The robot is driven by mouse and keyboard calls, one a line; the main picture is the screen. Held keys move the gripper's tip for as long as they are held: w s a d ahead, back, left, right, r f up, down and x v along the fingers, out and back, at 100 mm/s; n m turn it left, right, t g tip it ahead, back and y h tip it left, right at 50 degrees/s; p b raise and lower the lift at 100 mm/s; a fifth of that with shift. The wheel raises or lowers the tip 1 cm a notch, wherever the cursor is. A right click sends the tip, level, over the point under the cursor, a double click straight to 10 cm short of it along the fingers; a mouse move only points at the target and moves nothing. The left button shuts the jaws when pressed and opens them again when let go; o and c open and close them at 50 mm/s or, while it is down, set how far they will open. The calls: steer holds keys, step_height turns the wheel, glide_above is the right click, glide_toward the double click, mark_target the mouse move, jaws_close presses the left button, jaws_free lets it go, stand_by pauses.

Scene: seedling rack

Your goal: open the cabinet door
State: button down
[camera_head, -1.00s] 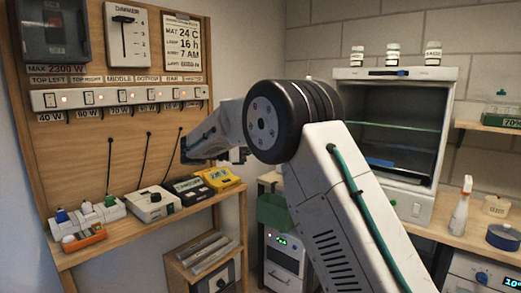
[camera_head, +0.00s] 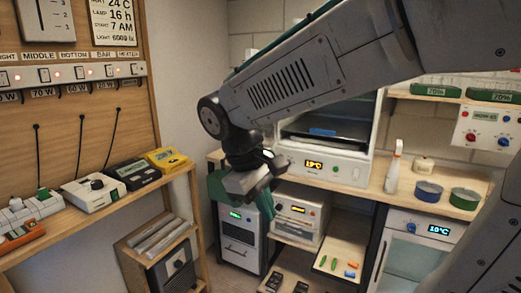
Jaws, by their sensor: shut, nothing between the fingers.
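A white cabinet (camera_head: 411,250) with a glass-fronted door, a vertical handle (camera_head: 380,247) and a lit 10°C display stands under the bench at the lower right. Its door looks shut, and my arm covers part of its right side. A second white cabinet (camera_head: 345,170) with an open-looking front stands on the bench, its upper part hidden behind my arm. I cannot tell which one the task names. My gripper (camera_head: 250,187) is shut and empty, pointing down in front of the bench's left end, left of both cabinets and apart from the lower door.
A wooden shelf (camera_head: 110,205) with several devices juts out at left, a small wooden stand (camera_head: 145,267) below it. White units (camera_head: 240,238) and a pull-out tray (camera_head: 342,263) with small tools sit under the bench. A spray bottle (camera_head: 394,168) and round tubs stand on top.

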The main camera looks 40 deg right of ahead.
steer(key=s+a+f+m+t+y, duration=0.1)
steer(key=s+a+m+t+y, duration=0.15)
steer(key=s, duration=0.35)
steer(key=w+d+r+n+t+y, duration=0.15)
steer(key=w+d+r+n, duration=0.35)
steer(key=w+d, duration=0.6)
steer(key=w+d+r+n+t+y, duration=0.1)
steer(key=w+d+r+n+y, duration=0.1)
steer(key=w+d+r, duration=0.75)
steer(key=w+a+f, duration=0.3)
steer(key=w+f, duration=0.5)
steer(key=f, duration=0.3)
steer(key=shift+a, duration=0.15)
steer(key=shift+w+f, duration=0.1)
